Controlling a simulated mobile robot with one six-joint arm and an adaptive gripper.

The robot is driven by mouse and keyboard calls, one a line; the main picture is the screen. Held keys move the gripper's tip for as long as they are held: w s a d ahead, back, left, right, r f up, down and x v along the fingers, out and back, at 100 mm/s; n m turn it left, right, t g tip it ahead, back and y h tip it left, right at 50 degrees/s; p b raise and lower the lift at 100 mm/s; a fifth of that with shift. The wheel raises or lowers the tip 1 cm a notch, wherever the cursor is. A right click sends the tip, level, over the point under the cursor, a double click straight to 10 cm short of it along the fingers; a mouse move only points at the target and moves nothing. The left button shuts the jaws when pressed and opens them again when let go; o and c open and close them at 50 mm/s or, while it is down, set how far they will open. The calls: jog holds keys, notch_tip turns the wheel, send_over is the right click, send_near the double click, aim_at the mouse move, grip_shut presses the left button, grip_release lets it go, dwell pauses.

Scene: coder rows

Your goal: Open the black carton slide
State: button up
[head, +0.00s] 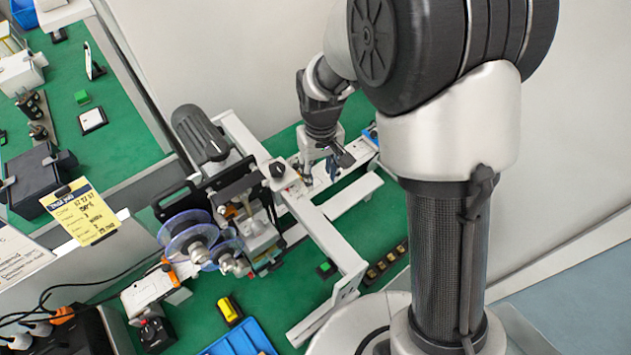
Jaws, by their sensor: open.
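A coder machine (240,222) with blue-rimmed reels (190,240) stands on the green bench, left of centre in the head view. A white rail frame (320,226) runs beside it, with a black knob (277,169) on its upper bar. I cannot tell for sure which part is the black carton slide. My gripper (322,173) is open and points down over the white rails behind the frame. Its fingers are small and partly blend with the parts below. I cannot tell whether they touch anything.
A yellow-and-black item (230,310) and a blue tray (240,340) lie at the front. A small green-topped block (326,268) and a row of dark small parts (384,264) are on the bench right of the machine. A yellow note (82,213) hangs on the left partition.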

aim_at(320, 209)
notch_tip(320, 209, down, 17)
jog(key=b, duration=0.3)
jog(key=shift+d+r, duration=0.1)
jog(key=shift+c, duration=0.6)
grip_shut()
